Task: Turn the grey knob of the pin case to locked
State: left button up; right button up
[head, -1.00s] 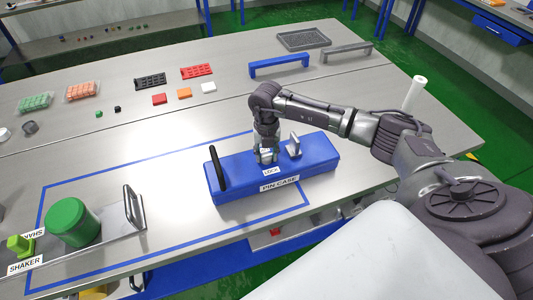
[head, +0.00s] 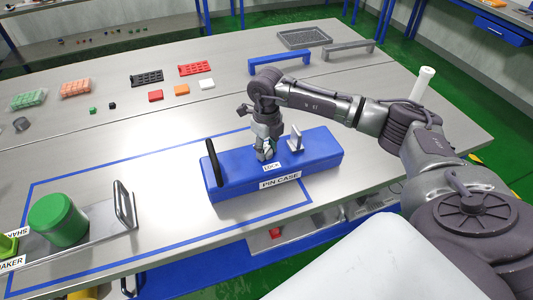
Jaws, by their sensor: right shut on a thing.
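The pin case (head: 320,163) is a long blue box with a "PIN CASE" label on its front and a small "LOCK" label on its top. A black handle (head: 214,163) stands at its left end, and a grey upright lever (head: 296,139) stands on its top right of my gripper. My right gripper (head: 264,155) points down onto the top of the case, just behind the "LOCK" label. It is shut on the grey knob, which its fingers mostly hide, so I cannot tell the knob's angle. My left gripper is not in view.
A green cylinder (head: 58,219) stands on a metal plate with a handle at the left, near the "SHAKER" label. Small red, orange and white blocks and black and red racks lie behind. A blue bracket (head: 280,62) stands at the back. The table between is clear.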

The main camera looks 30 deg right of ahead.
aim_at(267, 151)
jog(key=n+b, duration=0.3)
jog(key=n, duration=0.2)
jog(key=shift+f+n+b, duration=0.1)
jog(key=shift+n+b, duration=0.2)
jog(key=shift+b, duration=0.05)
jog(key=shift+n+b, duration=1.15)
jog(key=shift+n, duration=0.95)
jog(key=o, duration=1.1)
jog(key=shift+o, duration=0.2)
jog(key=shift+r, duration=0.4)
notch_tip(267, 151, up, 12)
jog(key=shift+f, duration=0.25)
